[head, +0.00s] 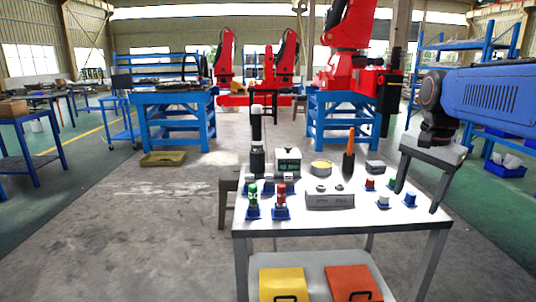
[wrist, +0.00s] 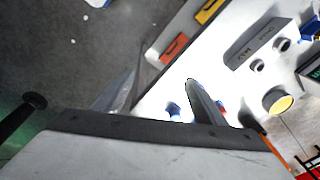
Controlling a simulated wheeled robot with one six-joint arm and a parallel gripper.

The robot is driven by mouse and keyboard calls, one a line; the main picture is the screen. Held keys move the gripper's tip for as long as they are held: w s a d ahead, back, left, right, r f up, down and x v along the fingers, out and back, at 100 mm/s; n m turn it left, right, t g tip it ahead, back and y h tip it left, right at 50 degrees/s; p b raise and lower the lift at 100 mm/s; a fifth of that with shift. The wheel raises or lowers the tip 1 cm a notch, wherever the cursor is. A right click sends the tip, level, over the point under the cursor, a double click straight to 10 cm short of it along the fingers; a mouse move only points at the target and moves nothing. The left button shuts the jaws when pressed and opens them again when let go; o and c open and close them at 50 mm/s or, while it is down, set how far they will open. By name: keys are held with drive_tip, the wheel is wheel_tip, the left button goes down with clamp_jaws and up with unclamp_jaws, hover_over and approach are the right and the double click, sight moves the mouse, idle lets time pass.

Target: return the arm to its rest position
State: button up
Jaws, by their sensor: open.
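My gripper (head: 417,200) is at the right of the head view, hanging over the right side of the white table (head: 335,222). Its two dark fingers are spread wide with nothing between them. The blue arm reaches in from the right edge. In the wrist view, the grey gripper body fills the bottom, and one dark finger stands in front of the small blue-based pieces on the table. A white-and-blue piece (head: 383,202) and a blue piece (head: 410,199) stand close by the fingers in the head view; I cannot tell the exact gap.
The table holds a grey two-knob box (head: 330,200), a yellow-topped tin (head: 321,168), an orange-handled tool (head: 349,155), a dark-and-white cylinder (head: 257,140) and red and green pieces. Yellow (head: 283,284) and orange (head: 352,282) boxes lie on the shelf below. Open floor lies left.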

drive_tip(key=s+a+f+n, duration=0.2)
drive_tip(key=s+f+n, duration=0.1)
drive_tip(key=s, duration=0.2)
drive_tip(key=s+a+f+n+t, duration=0.1)
drive_tip(key=s+a+f+n, duration=0.2)
drive_tip(key=s, duration=0.3)
drive_tip(key=shift+f+t, duration=0.3)
drive_tip(key=shift+f, duration=0.3)
drive_tip(key=shift+o, duration=0.5)
drive_tip(key=s+a+f+n+t, duration=0.1)
drive_tip(key=s+a+f+n, duration=0.2)
drive_tip(key=s+f+n, duration=0.2)
drive_tip(key=s+f, duration=0.3)
drive_tip(key=f, duration=0.1)
drive_tip(key=shift+s+f+t, duration=0.2)
drive_tip(key=shift+s+t, duration=0.05)
drive_tip(key=shift+t, duration=0.05)
drive_tip(key=shift+r, duration=0.1)
